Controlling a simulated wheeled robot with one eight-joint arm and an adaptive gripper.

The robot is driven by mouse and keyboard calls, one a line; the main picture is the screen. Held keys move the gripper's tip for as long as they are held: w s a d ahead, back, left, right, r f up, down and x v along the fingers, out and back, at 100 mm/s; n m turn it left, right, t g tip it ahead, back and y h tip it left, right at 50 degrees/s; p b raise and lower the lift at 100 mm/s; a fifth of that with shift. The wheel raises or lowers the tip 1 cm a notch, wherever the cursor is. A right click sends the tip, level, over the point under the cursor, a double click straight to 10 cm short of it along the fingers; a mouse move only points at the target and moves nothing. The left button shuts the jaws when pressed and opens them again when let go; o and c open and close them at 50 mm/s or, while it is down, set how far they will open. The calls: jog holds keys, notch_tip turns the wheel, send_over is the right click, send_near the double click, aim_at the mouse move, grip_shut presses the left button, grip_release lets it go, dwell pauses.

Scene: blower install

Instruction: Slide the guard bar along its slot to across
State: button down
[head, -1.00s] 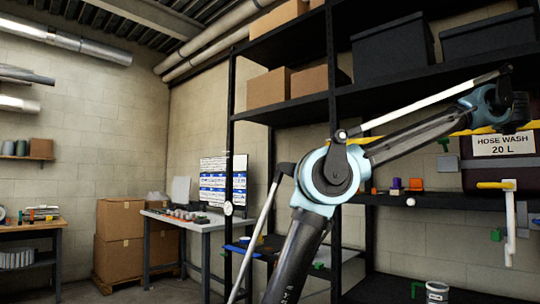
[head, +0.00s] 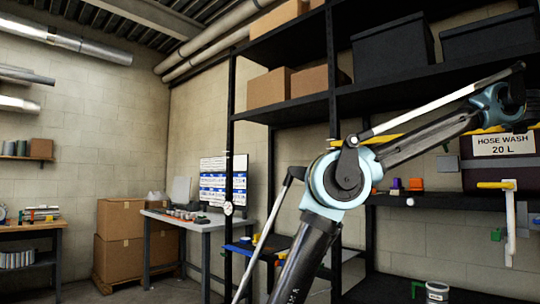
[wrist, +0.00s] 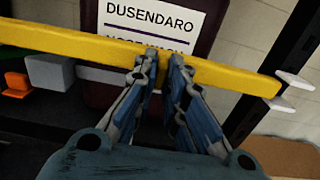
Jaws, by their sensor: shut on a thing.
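The guard bar is a long yellow bar. In the wrist view the guard bar (wrist: 60,41) crosses the picture from upper left to its end at the right, tilted down to the right. My gripper (wrist: 163,70) is shut on the bar, its two blue-grey fingers close together near the middle. In the head view the bar runs along the shelf front, partly hidden behind my arm. The fingers' grip is not clear there. The slot itself cannot be made out.
A dark container labelled HOSE WASH (head: 505,170) stands behind the bar on the black shelf rack. White bracket pieces (wrist: 294,80) sit by the bar's right end. Small orange (wrist: 17,84) and grey (wrist: 50,72) blocks lie behind its left part. A yellow-handled valve (head: 495,185) hangs at right.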

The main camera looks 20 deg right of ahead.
jog(key=shift+s+d, duration=0.25)
jog(key=shift+s, duration=0.3)
jog(key=shift+s+d, duration=0.25)
jog(key=shift+s, duration=0.3)
dwell(0.3)
jog(key=c, duration=1.5)
grip_release()
jog(key=shift+v, duration=3.5)
